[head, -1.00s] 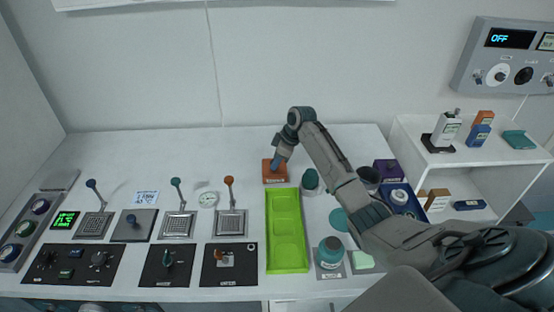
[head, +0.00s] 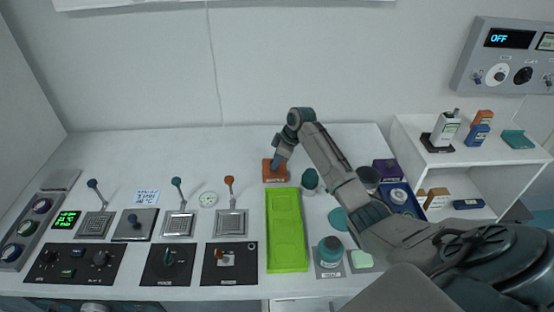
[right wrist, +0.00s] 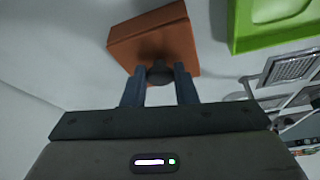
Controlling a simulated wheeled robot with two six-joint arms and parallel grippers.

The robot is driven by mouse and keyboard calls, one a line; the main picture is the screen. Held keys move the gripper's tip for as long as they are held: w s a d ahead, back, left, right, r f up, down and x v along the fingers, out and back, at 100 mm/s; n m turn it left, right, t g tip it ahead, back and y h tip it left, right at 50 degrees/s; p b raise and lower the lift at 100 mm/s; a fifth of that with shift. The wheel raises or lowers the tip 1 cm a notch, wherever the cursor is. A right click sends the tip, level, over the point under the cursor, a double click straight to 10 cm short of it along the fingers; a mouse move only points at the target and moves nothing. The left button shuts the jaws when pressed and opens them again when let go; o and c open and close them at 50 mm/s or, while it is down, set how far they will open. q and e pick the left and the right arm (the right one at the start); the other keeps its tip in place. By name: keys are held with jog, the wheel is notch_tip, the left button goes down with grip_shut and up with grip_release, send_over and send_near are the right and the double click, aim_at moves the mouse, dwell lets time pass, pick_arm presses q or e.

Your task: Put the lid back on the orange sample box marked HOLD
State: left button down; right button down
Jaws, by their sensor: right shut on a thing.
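The orange sample box (head: 270,177) stands at the back middle of the table, just behind the green tray. The marking on its front is too small to read. My right gripper (head: 277,164) points down onto the top of the box. In the right wrist view, the fingers (right wrist: 160,88) are shut on the dark knob (right wrist: 160,73) of the orange lid (right wrist: 150,42). The lid is over the box, but I cannot tell whether it is fully seated. My left gripper is not in view.
The green tray (head: 287,268) lies in front of the box. A dark-green-capped jar (head: 310,180) stands close to its right. Lever switches (head: 230,192) stand to the left. A purple box (head: 386,168) and white shelf (head: 450,172) are at the right.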

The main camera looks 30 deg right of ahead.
dwell(0.3)
jog(key=c, duration=0.6)
grip_release()
jog(key=shift+r+p, duration=3.3)
jog(key=shift+r, duration=0.2)
grip_shut()
jog(key=shift+f, duration=0.45)
jog(key=shift+f+b, duration=1.35)
jog(key=shift+f, duration=0.85)
